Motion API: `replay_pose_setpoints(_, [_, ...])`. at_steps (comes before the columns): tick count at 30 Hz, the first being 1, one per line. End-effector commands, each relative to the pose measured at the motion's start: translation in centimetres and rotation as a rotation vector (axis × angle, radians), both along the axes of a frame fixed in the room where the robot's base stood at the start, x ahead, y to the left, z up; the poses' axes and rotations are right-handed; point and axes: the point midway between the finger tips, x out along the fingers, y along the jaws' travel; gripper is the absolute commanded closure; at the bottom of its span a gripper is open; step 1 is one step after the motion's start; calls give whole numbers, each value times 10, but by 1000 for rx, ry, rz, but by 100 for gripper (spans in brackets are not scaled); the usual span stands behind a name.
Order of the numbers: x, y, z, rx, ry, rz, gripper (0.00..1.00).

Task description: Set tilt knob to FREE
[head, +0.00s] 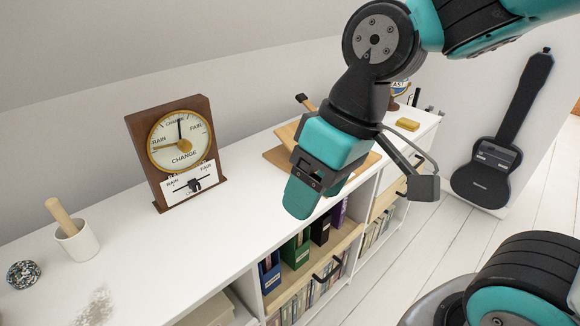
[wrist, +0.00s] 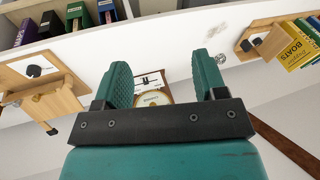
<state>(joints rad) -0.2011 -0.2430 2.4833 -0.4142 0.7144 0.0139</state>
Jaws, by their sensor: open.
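A wooden stand (head: 284,133) with a dark-tipped handle (head: 302,99) stands on the white shelf top, partly hidden behind my gripper (head: 318,192). In the wrist view this stand (wrist: 58,98) is at the left, with a black knob (wrist: 33,71) on a pale plate. A second wooden stand (wrist: 268,44), at the right, also carries a black knob (wrist: 246,45). I cannot read FREE on either, nor tell which is the tilt knob. My gripper is open and empty, above the shelf's front edge, apart from both knobs; it also shows in the wrist view (wrist: 161,72).
A brown weather dial (head: 181,154) stands left of my gripper and shows between the fingers in the wrist view. A white mortar (head: 76,243) and dark ball (head: 23,274) are farther left. A yellow block (head: 407,124) lies right. The shelf top between dial and stand is clear.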

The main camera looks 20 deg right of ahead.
Motion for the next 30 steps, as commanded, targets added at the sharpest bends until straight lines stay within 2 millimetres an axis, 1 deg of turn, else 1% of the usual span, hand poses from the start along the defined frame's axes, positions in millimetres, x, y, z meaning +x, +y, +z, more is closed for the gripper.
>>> replay_pose_setpoints(1, [35,-19,-20,-24,-15,-113,35])
replay_pose_setpoints(2, [58,-31,-28,-41,-27,-181,35])
replay_pose_setpoints(3, [90,-49,-39,-65,-48,-279,35])
replay_pose_setpoints(5, [135,-80,-54,-104,-78,-422,35])
replay_pose_setpoints(6, [161,-102,-64,-130,-97,-510,35])
replay_pose_setpoints(8, [195,-133,-78,-165,-126,-632,35])
replay_pose_setpoints(9, [213,-153,-85,-186,-142,-700,35])
replay_pose_setpoints(10, [224,-167,-90,-200,-153,-748,35])
replay_pose_setpoints(12, [242,-193,-98,-227,-175,-830,35])
replay_pose_setpoints(15, [254,-214,-104,-247,-187,-893,35])
replay_pose_setpoints(17, [258,-219,-107,-252,-192,-907,35])
replay_pose_setpoints(20, [262,-221,-119,-253,-190,-907,35])
replay_pose_setpoints(23, [268,-224,-138,-253,-188,-907,35])
replay_pose_setpoints(30, [287,-233,-189,-252,-187,-906,35])
